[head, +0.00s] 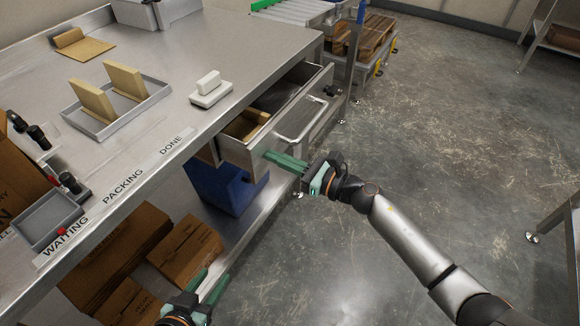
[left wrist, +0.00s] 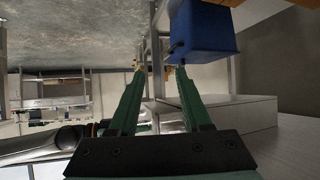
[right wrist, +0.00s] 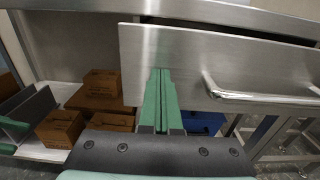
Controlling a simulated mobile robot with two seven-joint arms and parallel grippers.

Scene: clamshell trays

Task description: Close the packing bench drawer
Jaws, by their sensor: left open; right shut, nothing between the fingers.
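The packing bench drawer (head: 242,155) is pulled out from under the bench top, with brown items visible inside it. Its steel front and bar handle (right wrist: 262,97) show in the right wrist view. My right gripper (head: 267,155) is shut and empty, its green fingertips at the left part of the drawer front. In the right wrist view the fingertips (right wrist: 160,72) overlap the lower left of the front; whether they touch is hard to tell. My left gripper (head: 212,281) is open and empty, low in front of the bench; its fingers also show in the left wrist view (left wrist: 158,75).
The steel bench top (head: 225,40) carries a tray (head: 72,118) with tan clamshells and a white block (head: 210,92). A blue bin (head: 222,187) and cardboard boxes (head: 187,250) stand on the lower shelf.

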